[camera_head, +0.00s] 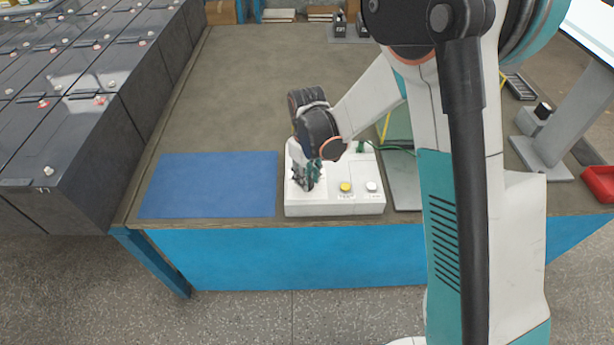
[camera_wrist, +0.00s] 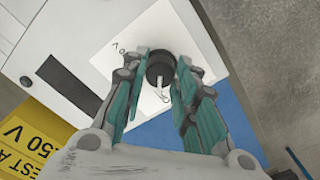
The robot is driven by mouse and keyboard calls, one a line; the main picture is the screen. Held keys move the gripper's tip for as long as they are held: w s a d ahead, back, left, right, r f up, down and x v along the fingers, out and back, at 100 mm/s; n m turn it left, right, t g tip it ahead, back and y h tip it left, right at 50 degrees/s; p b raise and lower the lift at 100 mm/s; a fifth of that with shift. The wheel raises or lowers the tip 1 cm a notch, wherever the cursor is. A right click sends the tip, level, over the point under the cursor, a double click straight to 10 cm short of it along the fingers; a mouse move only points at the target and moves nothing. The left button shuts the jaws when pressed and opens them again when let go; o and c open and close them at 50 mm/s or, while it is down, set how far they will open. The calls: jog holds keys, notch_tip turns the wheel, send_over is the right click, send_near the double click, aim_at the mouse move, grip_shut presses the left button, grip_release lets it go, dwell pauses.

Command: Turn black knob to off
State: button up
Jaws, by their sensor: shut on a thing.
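The black knob (camera_wrist: 161,69) sits on a white label plate in the wrist view, with a pale pointer mark on it. My gripper (camera_wrist: 161,82) has its green-padded fingers on both sides of the knob and is shut on it. In the head view my gripper (camera_head: 306,184) reaches down onto the left part of the white control box (camera_head: 335,208) and hides the knob there. Small marks are printed on the plate near the knob, but I cannot read the knob's setting for sure.
A yellow button (camera_head: 345,187) and a white button (camera_head: 371,187) are on the box, right of my gripper. A blue mat (camera_head: 210,185) lies left of the box on the workbench (camera_head: 240,85). Dark battery rows (camera_head: 75,115) stand at the left. A red tray (camera_head: 598,184) is at the far right.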

jog(key=shift+n, duration=1)
jog(key=o, duration=1.1)
notch_tip(320, 180, up, 12)
